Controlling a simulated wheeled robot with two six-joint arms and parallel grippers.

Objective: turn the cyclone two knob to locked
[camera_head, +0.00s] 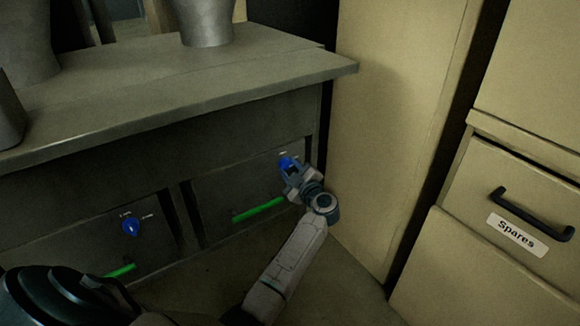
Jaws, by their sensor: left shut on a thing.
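Two blue knobs show on the front of a dark grey cabinet. The right knob (285,163) is on the right panel, below a small light label whose words are too small to read. My left gripper (290,168) is at this knob, shut on it, and hides part of it. The left knob (130,226) is on the left panel, with nothing touching it and small marks beside it. I cannot tell from any lettering which knob is cyclone two. My right gripper is not in view.
Green handles (258,210) and (120,270) sit below the knobs. The cabinet's top (160,85) juts out above the panels and bears grey metal vessels (206,22). A beige cabinet (395,120) stands close on the right, beside a "Spares" drawer (470,190) with a black handle.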

